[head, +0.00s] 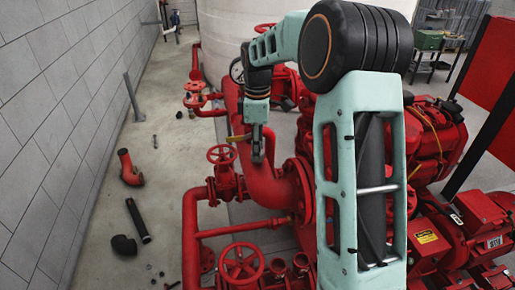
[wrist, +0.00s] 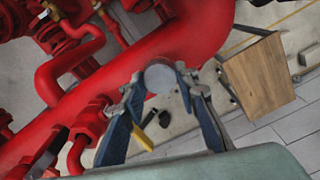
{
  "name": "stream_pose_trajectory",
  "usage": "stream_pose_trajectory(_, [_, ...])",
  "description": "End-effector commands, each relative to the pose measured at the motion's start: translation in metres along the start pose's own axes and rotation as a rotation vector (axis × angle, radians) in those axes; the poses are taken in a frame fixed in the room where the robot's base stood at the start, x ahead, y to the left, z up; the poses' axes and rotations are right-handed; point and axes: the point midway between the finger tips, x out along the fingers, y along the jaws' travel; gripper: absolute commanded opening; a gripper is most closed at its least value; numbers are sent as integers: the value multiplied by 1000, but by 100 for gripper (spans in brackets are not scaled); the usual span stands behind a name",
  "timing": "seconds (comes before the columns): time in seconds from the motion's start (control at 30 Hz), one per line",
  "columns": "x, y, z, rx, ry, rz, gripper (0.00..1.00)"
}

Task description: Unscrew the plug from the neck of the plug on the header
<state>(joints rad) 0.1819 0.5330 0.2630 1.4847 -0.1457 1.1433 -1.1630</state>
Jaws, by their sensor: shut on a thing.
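The header is the thick red pipe (head: 265,188) in the middle of the head view, and it runs diagonally across the wrist view (wrist: 205,38). My gripper (head: 257,158) points down at the header in the head view. In the wrist view its two blue-and-grey fingers (wrist: 161,80) are closed on the sides of a round grey plug (wrist: 160,76). The plug is seen face-on against the red pipe. The neck behind the plug is hidden in the wrist view, and I cannot make out the plug in the head view.
Red valve handwheels (head: 221,155) and (head: 242,262) stand left of and below the header. A red engine (head: 435,140) is at the right. Loose pipe pieces (head: 138,220) lie on the floor by the grey wall. A wooden board or box (wrist: 262,76) shows in the wrist view.

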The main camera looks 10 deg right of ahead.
Motion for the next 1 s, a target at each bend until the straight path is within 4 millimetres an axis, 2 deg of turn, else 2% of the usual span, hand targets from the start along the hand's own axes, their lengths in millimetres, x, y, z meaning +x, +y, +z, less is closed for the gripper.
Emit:
stream_pose_trajectory(0.2, [0, 0, 0, -242, 1, 0, 0])
stream_pose_trajectory(0.37, [-3, 0, 0, -241, 0, 2, 0])
stream_pose_trajectory(1.0, [-34, 0, 0, -238, 0, 1, 0])
